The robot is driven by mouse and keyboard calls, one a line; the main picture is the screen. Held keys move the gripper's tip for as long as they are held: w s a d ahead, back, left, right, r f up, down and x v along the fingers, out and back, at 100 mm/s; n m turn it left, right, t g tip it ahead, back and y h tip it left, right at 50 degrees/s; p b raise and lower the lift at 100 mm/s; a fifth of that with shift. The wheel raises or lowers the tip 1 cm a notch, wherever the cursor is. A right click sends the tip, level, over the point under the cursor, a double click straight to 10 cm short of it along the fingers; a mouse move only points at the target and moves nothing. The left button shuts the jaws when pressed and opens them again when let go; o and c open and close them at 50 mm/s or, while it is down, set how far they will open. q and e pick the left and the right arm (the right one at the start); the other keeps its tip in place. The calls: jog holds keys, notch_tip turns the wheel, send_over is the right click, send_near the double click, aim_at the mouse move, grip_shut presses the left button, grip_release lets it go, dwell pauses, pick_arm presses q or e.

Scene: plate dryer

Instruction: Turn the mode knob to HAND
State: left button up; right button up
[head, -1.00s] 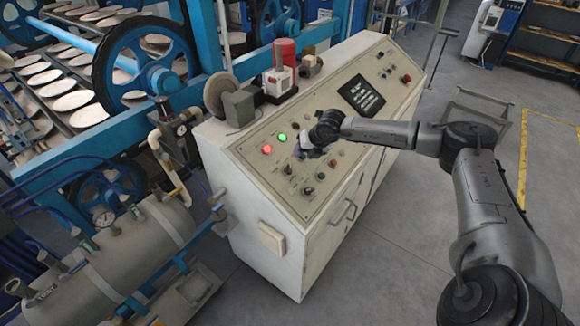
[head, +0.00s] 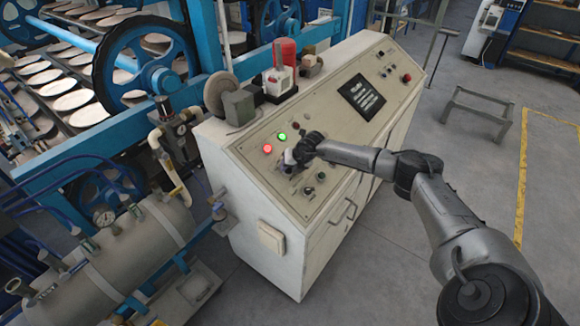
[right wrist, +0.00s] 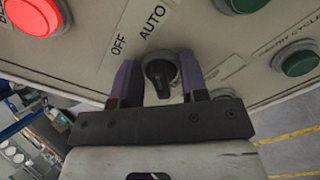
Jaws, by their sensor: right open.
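The mode knob (right wrist: 160,76) is a small black rotary knob on the cream panel, seen in the right wrist view. The labels OFF and AUTO show beside it; no HAND label is readable. My right gripper (right wrist: 160,82) is open, with one purple-grey finger on each side of the knob. I cannot tell whether either finger touches it. In the head view my right gripper (head: 287,161) is at the panel's lower left part and hides the knob. My left gripper is not in view.
The control console (head: 247,160) carries a lit red lamp (head: 267,149), a lit green lamp (head: 282,137), a dark screen (head: 361,97) and several other controls. A green button (right wrist: 298,60) lies to the right of the knob. A grey tank (head: 150,235) stands left of the console.

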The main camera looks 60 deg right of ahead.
jog(key=shift+c, duration=0.6)
jog(key=c, duration=0.4)
jog(key=shift+c, duration=0.2)
